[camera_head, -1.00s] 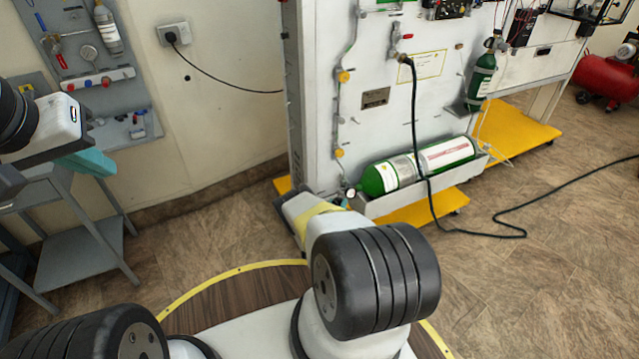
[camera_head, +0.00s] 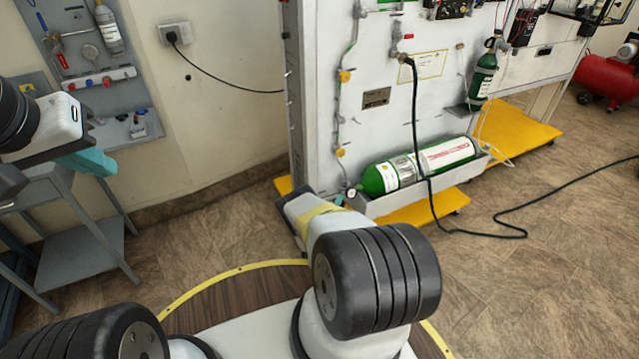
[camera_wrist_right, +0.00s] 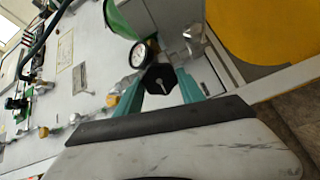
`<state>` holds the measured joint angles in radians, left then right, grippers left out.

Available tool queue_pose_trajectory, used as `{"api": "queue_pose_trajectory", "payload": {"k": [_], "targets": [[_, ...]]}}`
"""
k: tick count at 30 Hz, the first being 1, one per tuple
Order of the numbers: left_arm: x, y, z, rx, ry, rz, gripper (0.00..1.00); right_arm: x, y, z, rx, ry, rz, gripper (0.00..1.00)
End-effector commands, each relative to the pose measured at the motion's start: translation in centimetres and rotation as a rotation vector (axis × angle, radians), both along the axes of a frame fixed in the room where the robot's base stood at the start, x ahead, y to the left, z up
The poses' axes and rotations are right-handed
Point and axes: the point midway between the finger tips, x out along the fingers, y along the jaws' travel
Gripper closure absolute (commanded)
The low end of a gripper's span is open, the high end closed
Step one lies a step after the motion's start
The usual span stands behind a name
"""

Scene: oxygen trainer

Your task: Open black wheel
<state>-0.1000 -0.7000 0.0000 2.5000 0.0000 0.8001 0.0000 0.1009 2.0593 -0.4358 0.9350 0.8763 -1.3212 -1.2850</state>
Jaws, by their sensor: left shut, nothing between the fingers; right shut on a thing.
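The black wheel (camera_wrist_right: 158,84) is a small dark faceted knob beside a round pressure gauge (camera_wrist_right: 142,53) at the end of the large green cylinder (camera_head: 424,163). My right gripper (camera_wrist_right: 162,88) has its teal fingers on either side of the wheel, shut on it. In the head view only a bit of teal of my right gripper (camera_head: 339,200) shows beside the gauge, and the wheel is hidden behind it and my arm. My left gripper (camera_head: 88,161) is shut and empty at the far left, above a grey stand.
The cylinder lies in a white tray (camera_head: 480,167) on the white panel (camera_head: 330,60), above a yellow base (camera_head: 420,210). A black hose (camera_head: 416,110) hangs down in front of the cylinder to the floor. The grey stand (camera_head: 85,245) is at the left.

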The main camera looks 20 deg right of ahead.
Motion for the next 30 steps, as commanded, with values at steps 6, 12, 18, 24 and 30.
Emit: {"api": "queue_pose_trajectory", "payload": {"k": [6, 12, 18, 24, 30], "targets": [[0.0, 0.0, 0.0, 0.0, 0.0, 0.0, 1.0, -0.01, 0.11, -0.15, -0.147, 0.14, 0.001, 0.95], [0.0, 0.0, 0.0, 0.0, 0.0, 0.0, 1.0, 0.02, 0.15, -0.25, -0.284, 0.272, 0.002, 0.95], [0.0, 0.0, 0.0, 0.0, 0.0, 0.0, 1.0, 0.0, 0.13, -0.34, -0.422, 0.403, 0.002, 0.95], [0.0, 0.0, 0.0, 0.0, 0.0, 0.0, 1.0, -0.04, 0.08, -0.41, -0.558, 0.534, 0.002, 0.95], [0.0, 0.0, 0.0, 0.0, 0.0, 0.0, 1.0, -0.06, 0.1, -0.5, -0.696, 0.664, 0.003, 0.95]]}}
